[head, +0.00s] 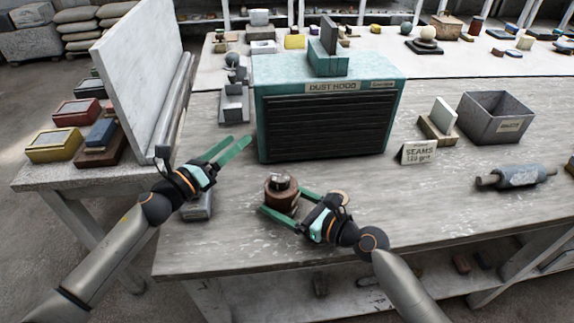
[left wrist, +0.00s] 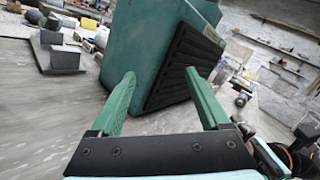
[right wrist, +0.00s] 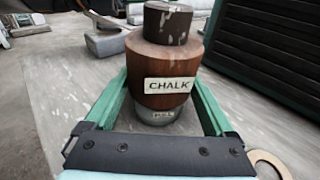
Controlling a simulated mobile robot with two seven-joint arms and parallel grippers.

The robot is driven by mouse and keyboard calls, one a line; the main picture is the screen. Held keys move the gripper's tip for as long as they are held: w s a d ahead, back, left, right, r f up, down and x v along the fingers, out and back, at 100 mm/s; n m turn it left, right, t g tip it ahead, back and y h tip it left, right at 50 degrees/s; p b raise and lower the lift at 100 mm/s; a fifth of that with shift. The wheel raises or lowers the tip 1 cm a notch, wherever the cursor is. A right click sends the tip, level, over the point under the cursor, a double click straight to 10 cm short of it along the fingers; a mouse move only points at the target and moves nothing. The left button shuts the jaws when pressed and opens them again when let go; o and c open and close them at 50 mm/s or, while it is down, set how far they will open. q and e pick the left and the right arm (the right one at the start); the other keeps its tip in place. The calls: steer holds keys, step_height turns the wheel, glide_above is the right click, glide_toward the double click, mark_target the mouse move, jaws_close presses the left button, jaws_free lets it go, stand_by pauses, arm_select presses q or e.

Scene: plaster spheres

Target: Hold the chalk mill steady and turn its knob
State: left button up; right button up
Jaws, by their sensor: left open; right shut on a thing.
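The chalk mill (head: 281,190) stands upright on the workbench near its front edge. In the right wrist view the mill (right wrist: 160,62) has a brown wooden body with a "CHALK" label, a dark knob (right wrist: 167,22) on top and a grey base. My right gripper (head: 280,205) is shut on the mill's body, with one green finger on each side of it. My left gripper (head: 231,146) is open and empty, above the bench to the left of the mill. In the left wrist view its fingers (left wrist: 158,85) point toward the dust hood.
A teal dust hood (head: 325,125) stands behind the mill. A "SEAMS" card (head: 418,153), a grey bin (head: 495,117) and a roller (head: 516,177) are to the right. A tilted board (head: 140,75) rises at the left.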

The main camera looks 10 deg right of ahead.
arm_select(q)
steer(key=a+r+n+t+y, duration=0.1)
steer(key=a+n+t+y, duration=0.2)
steer(key=a+n, duration=0.1)
steer(key=m+g+y, duration=0.1)
steer(key=m+y, duration=0.1)
steer(key=m, duration=0.5)
glide_toward(281, 180)
steer(key=w, duration=0.3)
steer(key=x, duration=0.7)
steer(key=d+x, duration=0.1)
steer(key=x, duration=0.3)
steer(key=shift+d, duration=0.15)
steer(key=shift+c, duration=0.3)
steer(key=shift+f+h, duration=0.1)
steer(key=shift+h, duration=0.3)
jaws_close()
